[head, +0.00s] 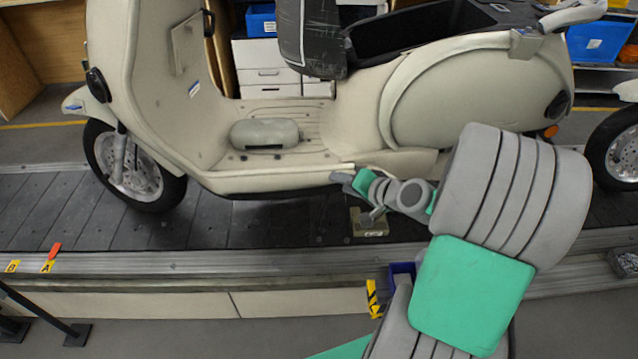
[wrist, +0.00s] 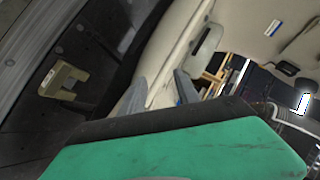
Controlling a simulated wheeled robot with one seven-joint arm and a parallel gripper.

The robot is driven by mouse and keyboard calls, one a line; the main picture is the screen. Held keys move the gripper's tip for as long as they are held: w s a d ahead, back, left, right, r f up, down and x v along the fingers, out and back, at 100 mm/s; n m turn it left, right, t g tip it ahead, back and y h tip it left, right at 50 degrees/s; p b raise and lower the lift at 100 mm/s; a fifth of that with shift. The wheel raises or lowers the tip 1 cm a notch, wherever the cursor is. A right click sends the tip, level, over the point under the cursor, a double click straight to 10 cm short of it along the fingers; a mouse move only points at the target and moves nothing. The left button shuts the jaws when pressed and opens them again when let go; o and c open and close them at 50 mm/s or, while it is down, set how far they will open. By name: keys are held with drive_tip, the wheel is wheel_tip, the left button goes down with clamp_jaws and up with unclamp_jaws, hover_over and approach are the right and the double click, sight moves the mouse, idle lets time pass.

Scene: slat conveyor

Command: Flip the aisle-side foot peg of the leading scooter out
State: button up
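The leading scooter (head: 300,181) is cream-coloured and stands upright on the slat conveyor, its front wheel to the left in the head view. My gripper (head: 352,180) is at the lower body edge behind the footboard, on the near side. In the wrist view my gripper (wrist: 160,88) shows two grey fingers apart, with the cream body edge (wrist: 168,58) seen between and beyond them. I cannot make out the aisle-side foot peg; my gripper and wrist cover that part of the body in the head view. I cannot tell whether the fingers touch the scooter.
A beige block (head: 368,224) sits on the dark slats (head: 250,222) below my gripper, and also shows in the wrist view (wrist: 62,82). A second scooter's wheel (head: 617,150) stands at the right. A rounded grey-beige piece (head: 264,133) lies on the footboard. The conveyor's metal edge (head: 200,262) runs in front.

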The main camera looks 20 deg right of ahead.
drive_tip(key=s+a+r+n+g+h+p, duration=0.3)
drive_tip(key=s+a+r+n+g+p, duration=0.4)
drive_tip(key=s+a+r+p, duration=0.2)
drive_tip(key=s+a+r, duration=0.2)
drive_tip(key=s+r, duration=0.1)
drive_tip(key=shift+r, duration=0.2)
drive_tip(key=shift+s, duration=0.1)
